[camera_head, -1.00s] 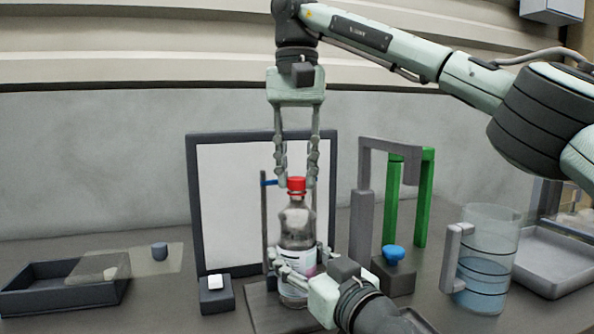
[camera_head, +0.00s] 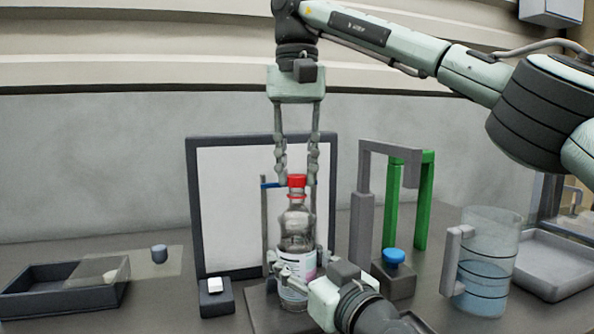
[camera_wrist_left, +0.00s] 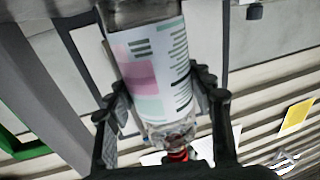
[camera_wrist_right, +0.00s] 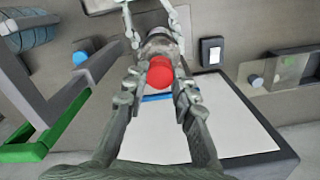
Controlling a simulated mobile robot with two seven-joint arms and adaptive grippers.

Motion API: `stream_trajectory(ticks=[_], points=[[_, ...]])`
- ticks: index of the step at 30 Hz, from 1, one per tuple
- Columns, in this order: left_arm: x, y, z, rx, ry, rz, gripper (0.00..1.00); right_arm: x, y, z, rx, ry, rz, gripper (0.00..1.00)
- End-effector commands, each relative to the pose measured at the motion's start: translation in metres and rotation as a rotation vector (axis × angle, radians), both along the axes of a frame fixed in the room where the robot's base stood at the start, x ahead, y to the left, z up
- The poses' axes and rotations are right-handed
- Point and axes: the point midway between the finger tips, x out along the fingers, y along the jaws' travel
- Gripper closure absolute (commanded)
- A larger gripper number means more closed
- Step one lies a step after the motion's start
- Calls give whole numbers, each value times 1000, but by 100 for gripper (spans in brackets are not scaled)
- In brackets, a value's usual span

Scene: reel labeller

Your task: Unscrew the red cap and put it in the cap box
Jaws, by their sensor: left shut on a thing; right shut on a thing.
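The red cap (camera_head: 297,181) sits on top of the clear bottle (camera_head: 297,232), which stands upright on a dark base plate. The cap also shows in the right wrist view (camera_wrist_right: 160,72). My right gripper (camera_head: 297,182) reaches down from above, its fingers on either side of the cap and shut on it. My left gripper (camera_head: 294,272) is shut around the labelled lower body of the bottle, as the left wrist view (camera_wrist_left: 163,100) also shows. Which container is the cap box is not certain; an open dark box (camera_head: 62,294) lies at the left.
A dark-framed white panel (camera_head: 235,205) stands behind the bottle. A small block with a white button (camera_head: 215,285) is left of it. A grey and green frame (camera_head: 424,200), a blue knob (camera_head: 393,256), a water jug (camera_head: 485,265) and a grey tray (camera_head: 560,268) stand at the right.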

Motion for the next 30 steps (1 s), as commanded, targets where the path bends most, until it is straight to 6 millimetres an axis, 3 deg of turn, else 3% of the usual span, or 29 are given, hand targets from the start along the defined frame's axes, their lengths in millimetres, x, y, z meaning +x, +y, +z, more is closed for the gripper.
stream_trajectory(ticks=[20,30], points=[[0,0,0,0,0,0,100,0,0,14,1,-2,-1,100],[0,0,0,0,1,0,100,0,0,48,-4,-4,-4,100]])
